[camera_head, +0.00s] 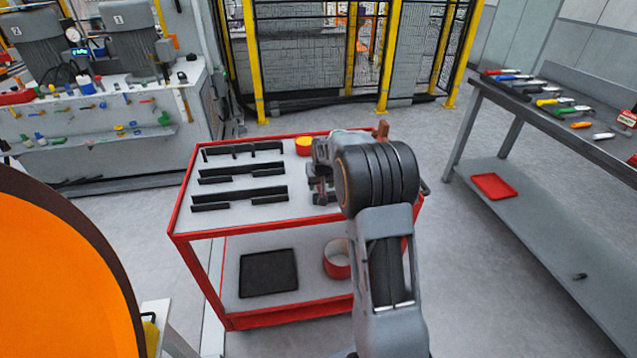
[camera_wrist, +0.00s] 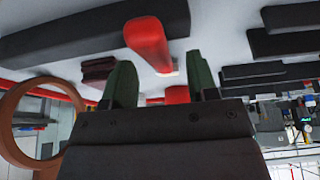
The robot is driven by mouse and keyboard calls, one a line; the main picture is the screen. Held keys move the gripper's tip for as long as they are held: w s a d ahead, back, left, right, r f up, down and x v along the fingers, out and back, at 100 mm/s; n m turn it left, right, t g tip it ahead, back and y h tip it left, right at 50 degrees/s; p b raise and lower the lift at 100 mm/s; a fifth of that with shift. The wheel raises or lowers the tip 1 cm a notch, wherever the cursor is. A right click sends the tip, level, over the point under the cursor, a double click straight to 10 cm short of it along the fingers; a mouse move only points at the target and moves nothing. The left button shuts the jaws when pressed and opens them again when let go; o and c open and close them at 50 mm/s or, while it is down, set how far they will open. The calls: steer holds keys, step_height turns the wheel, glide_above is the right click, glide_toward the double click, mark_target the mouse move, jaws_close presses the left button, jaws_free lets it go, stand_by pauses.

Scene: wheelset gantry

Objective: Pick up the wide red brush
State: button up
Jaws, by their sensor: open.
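My gripper (camera_wrist: 161,78) is open, with its two dark green fingers apart and nothing seen clamped between them. A red, rounded, handle-like piece (camera_wrist: 148,42) shows just beyond the fingertips, in the gap between them. It looks like part of the red brush, but its full shape and any bristles cannot be made out. A dark reddish-brown block (camera_wrist: 98,68) lies left of the fingers. In the head view my gripper (camera_head: 322,190) is over the right part of the red cart's top (camera_head: 240,221), and the arm hides what lies under and behind it.
Black slotted racks (camera_head: 240,197) stand on the left of the cart top. A red container with a yellow top (camera_head: 304,146) stands at the back. The lower shelf holds a black tray (camera_head: 268,273) and a red bucket (camera_head: 337,260). A tool bench (camera_head: 570,110) stands right.

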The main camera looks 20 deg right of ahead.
steer(key=shift+x, duration=1.25)
jaws_close()
steer(key=shift+r, duration=0.1)
